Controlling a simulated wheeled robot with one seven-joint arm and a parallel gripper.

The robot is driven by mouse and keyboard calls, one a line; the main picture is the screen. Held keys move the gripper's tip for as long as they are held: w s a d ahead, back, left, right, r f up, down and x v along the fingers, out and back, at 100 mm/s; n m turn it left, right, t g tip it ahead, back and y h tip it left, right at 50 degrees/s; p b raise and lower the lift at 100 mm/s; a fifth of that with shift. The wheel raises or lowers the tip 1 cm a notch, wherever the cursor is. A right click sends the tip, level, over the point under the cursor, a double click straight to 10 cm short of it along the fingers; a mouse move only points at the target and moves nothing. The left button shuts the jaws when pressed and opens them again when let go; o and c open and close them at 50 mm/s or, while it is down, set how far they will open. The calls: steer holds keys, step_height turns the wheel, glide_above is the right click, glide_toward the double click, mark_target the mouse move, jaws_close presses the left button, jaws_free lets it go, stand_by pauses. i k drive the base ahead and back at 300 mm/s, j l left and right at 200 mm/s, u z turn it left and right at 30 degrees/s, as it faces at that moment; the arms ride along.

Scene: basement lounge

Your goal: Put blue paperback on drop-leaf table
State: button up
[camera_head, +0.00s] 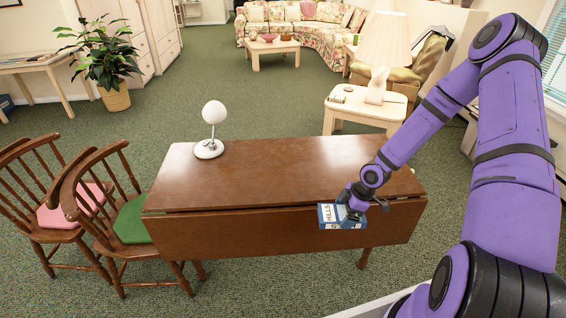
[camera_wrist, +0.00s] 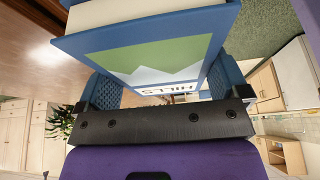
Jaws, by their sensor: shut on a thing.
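The blue paperback (camera_head: 340,217) has a white and green cover with the word HILLS on it. My gripper (camera_head: 352,205) is shut on it and holds it near the front right part of the drop-leaf table (camera_head: 260,165). In the wrist view the blue paperback (camera_wrist: 150,55) fills the space between the blue finger pads of my gripper (camera_wrist: 160,92). The table is brown wood, with its near leaf hanging down. In the head view the book overlaps that leaf. I cannot tell whether the book touches the table.
A white lamp (camera_head: 210,130) stands on the table's left end. The middle of the tabletop is clear. Two wooden chairs (camera_head: 90,210) with pink and green cushions stand at the left. A side table (camera_head: 365,108) with a lamp (camera_head: 382,55) stands behind the table's right end.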

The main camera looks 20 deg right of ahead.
mark_target(272, 165)
steer(key=i, duration=1.3)
